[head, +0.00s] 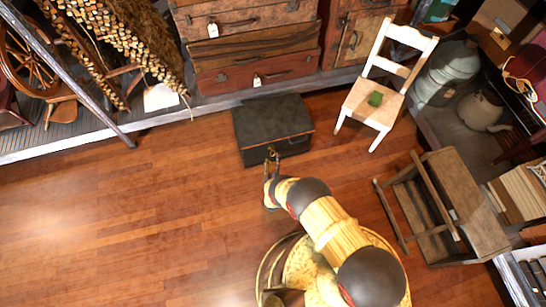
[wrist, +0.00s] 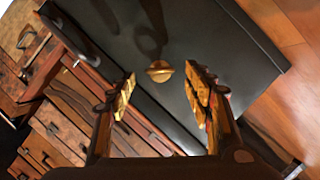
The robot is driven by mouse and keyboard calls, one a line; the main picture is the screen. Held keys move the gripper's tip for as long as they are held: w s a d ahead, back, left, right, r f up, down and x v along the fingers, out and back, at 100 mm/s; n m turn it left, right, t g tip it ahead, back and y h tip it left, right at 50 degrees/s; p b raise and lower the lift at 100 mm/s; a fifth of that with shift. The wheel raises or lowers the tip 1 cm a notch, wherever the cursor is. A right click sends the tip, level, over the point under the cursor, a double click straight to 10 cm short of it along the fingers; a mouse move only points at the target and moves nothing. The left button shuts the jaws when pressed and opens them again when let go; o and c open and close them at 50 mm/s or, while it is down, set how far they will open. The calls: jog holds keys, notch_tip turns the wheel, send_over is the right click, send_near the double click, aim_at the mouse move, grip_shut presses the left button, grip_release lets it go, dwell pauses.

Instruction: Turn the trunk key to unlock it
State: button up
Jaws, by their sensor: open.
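The trunk (head: 265,120) is a dark box on the wooden floor, its lid shut. Its front edge, with a brownish strip, faces my arm. In the wrist view its dark surface (wrist: 215,50) fills much of the middle. A small round golden piece (wrist: 159,71), which looks like the key, sits on that surface. My gripper (head: 271,154) is at the trunk's front side. In the wrist view its two fingers stand apart on the left and right of the golden piece, with clear gaps and no visible contact. The key cannot be made out in the head view.
A wooden stool-like piece (head: 465,205) lies at the right. Stacked suitcases (head: 255,72) stand on a raised platform behind. The floor (head: 110,220) at left is clear.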

aim_at(274, 155)
jog(key=shift+b+x, duration=0.55)
jog(key=shift+x, duration=1.3)
jog(key=shift+c, duration=0.4)
jog(key=c, duration=1.1)
jog(key=m+g+y, duration=0.1)
jog(key=m, duration=0.2)
jog(key=shift+d+y, duration=0.15)
jog(key=shift+y, duration=0.15)
jog(key=m+g+y, duration=0.1)
jog(key=m+y, duration=0.1)
jog(key=m, duration=0.1)
jog(key=o, duration=1.1)
jog(key=shift+c, duration=0.2)
jog(key=shift+o, duration=0.6)
jog(key=shift+r, duration=0.1)
